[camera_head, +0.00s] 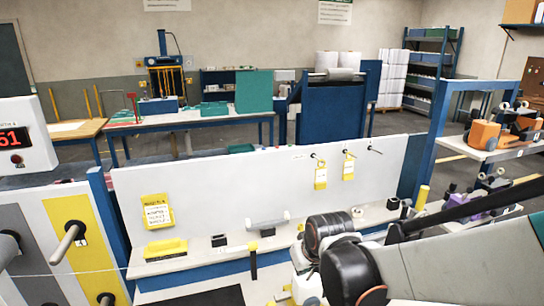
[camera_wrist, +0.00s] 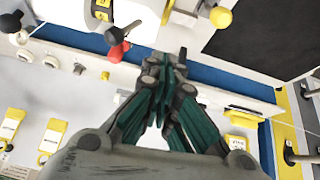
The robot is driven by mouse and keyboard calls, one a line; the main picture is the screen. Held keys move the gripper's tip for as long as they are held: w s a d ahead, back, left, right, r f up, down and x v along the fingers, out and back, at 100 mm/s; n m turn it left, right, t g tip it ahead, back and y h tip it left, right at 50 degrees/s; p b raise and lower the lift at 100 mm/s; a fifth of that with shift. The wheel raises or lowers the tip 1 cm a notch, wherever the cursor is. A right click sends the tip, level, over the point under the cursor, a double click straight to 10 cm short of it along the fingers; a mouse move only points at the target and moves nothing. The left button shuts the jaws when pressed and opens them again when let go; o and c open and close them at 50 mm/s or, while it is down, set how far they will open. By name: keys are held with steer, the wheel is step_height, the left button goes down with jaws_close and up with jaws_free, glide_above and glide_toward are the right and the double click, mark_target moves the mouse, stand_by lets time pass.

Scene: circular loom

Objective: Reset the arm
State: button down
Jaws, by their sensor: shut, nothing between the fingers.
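My gripper (camera_wrist: 166,62) shows in the wrist view with its green-padded fingers drawn together and nothing between them. It is in the air over a white bench shelf with a blue edge. In the head view my arm comes in from the right across the lower right corner, and I cannot make out the gripper's fingers there.
The white panel (camera_head: 230,185) carries yellow tags (camera_head: 320,174) on hooks. A yellow block (camera_head: 165,248) and a grey roll holder (camera_head: 268,222) stand on its shelf. A red-tipped black handle (camera_wrist: 117,48) is close left of my fingers. Orange parts (camera_head: 484,135) sit on a rack at right.

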steer(key=s+d+r+m+b, duration=0.1)
steer(key=s+d+m+b, duration=0.1)
steer(key=s+d, duration=0.4)
steer(key=s+d+r+m+t+h+b, duration=0.1)
steer(key=s+d+b, duration=0.3)
steer(key=s, duration=0.9)
steer(key=d+m, duration=0.1)
steer(key=d, duration=0.1)
steer(key=shift+s+d+r, duration=0.25)
steer(key=shift+d+r, duration=0.05)
steer(key=shift+r, duration=0.1)
